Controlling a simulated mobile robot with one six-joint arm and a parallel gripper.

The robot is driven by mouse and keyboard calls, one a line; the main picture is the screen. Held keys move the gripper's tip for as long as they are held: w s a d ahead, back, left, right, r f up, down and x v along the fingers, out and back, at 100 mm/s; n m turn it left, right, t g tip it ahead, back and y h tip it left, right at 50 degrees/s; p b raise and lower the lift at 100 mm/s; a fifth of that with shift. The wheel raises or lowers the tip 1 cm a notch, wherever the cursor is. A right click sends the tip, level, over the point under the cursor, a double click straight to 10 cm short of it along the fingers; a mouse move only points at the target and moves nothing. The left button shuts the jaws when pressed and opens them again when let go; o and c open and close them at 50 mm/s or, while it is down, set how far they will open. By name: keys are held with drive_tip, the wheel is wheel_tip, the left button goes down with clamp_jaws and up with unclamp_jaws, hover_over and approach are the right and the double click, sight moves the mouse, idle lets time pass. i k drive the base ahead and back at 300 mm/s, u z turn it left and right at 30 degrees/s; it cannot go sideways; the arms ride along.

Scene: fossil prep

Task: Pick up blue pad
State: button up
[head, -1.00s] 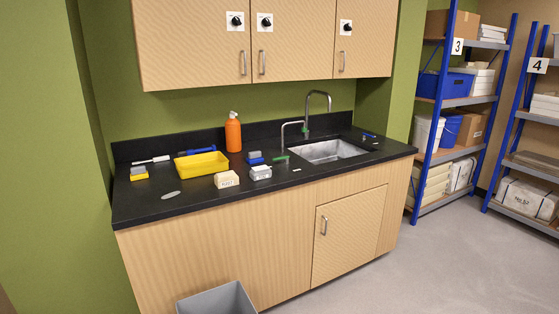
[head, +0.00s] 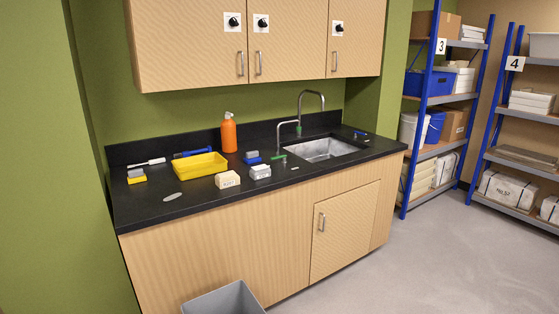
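The blue pad (head: 252,160) is a small block with a blue lower part and a greyish upper part. It lies on the black counter (head: 222,194) in the head view, behind a small white-and-grey block (head: 260,172) and left of the sink. It looks clear of the things around it. My gripper is not in view, so its distance from the pad does not show.
A yellow tray (head: 200,170), an orange bottle (head: 229,133), a cream labelled block (head: 227,180) and a yellow-and-grey pad (head: 136,178) stand on the counter. The sink (head: 322,150) is at right. A grey bin (head: 224,299) stands on the floor in front.

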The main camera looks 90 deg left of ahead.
sight(252, 157)
drive_tip(key=z, duration=0.25)
drive_tip(key=k, duration=0.65)
drive_tip(key=z, duration=0.3)
drive_tip(key=i, duration=0.75)
drive_tip(key=u, duration=0.35)
drive_tip(key=i, duration=0.95)
drive_tip(key=u, duration=0.6)
drive_tip(key=i, duration=0.85)
drive_tip(key=u, duration=0.45)
drive_tip(key=i, duration=0.75)
drive_tip(key=u, duration=0.55)
drive_tip(key=i, duration=0.8)
drive_tip(key=u, duration=0.7)
drive_tip(key=i, duration=0.65)
drive_tip(key=u, duration=0.25)
